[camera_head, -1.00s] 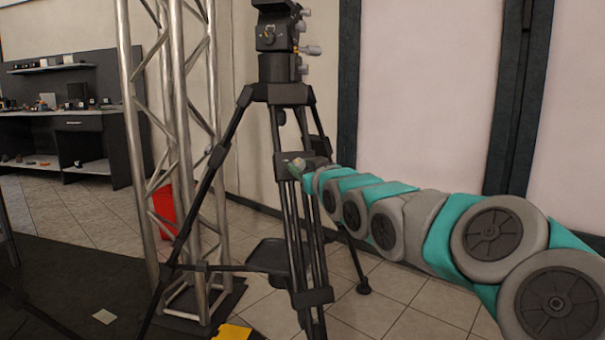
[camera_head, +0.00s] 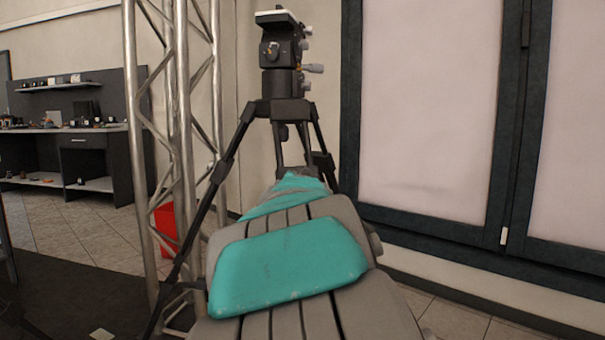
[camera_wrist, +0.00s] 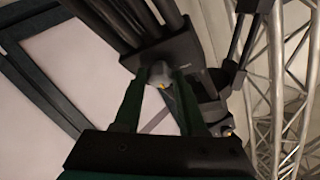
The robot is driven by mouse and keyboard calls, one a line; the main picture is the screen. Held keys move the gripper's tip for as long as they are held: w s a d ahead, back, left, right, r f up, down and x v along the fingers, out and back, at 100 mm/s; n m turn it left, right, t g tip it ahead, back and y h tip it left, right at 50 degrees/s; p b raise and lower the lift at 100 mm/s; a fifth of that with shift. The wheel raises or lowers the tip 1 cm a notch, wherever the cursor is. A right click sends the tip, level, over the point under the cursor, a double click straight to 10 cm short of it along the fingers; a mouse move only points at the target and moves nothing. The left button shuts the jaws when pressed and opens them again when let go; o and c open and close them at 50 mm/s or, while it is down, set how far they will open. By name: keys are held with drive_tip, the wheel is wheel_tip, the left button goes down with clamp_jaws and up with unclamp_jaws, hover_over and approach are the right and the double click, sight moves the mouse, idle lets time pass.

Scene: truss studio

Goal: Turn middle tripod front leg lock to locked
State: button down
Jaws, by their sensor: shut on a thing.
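The black tripod (camera_head: 284,108) stands with its head upright and its legs spread. In the wrist view the front leg's dark lock block (camera_wrist: 197,48) crosses the leg tubes. A small grey lock knob (camera_wrist: 160,73) with a yellow mark sits on its face. My gripper (camera_wrist: 161,76) is at the block, its two green fingers on either side of the knob and shut on it. In the head view my arm covers the gripper, the knob and most of the front leg. I cannot tell the lock's setting from the yellow mark alone.
A metal truss tower (camera_head: 181,140) stands close to the left of the tripod, with a red object (camera_head: 166,226) behind it. A dark desk (camera_head: 85,160) is at the far left. Dark-framed pale wall panels (camera_head: 430,110) stand behind on the right.

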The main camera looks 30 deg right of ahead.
drive_tip(key=m+g+p, duration=0.1)
drive_tip(key=m+p, duration=0.1)
drive_tip(key=p, duration=0.2)
drive_tip(key=m+g+p, duration=0.1)
drive_tip(key=m+p, duration=0.2)
drive_tip(key=p, duration=0.1)
drive_tip(key=m+g+p, duration=0.2)
drive_tip(key=m+p, duration=0.1)
drive_tip(key=p, duration=0.1)
drive_tip(key=shift+w+a+r+h+p, duration=0.1)
drive_tip(key=shift+w+r+h+p, duration=0.05)
drive_tip(key=shift+r+h+p, duration=0.2)
drive_tip(key=shift+f+m, duration=0.2)
drive_tip(key=shift+m, duration=0.1)
drive_tip(key=shift+c, duration=2.3)
unclamp_jaws()
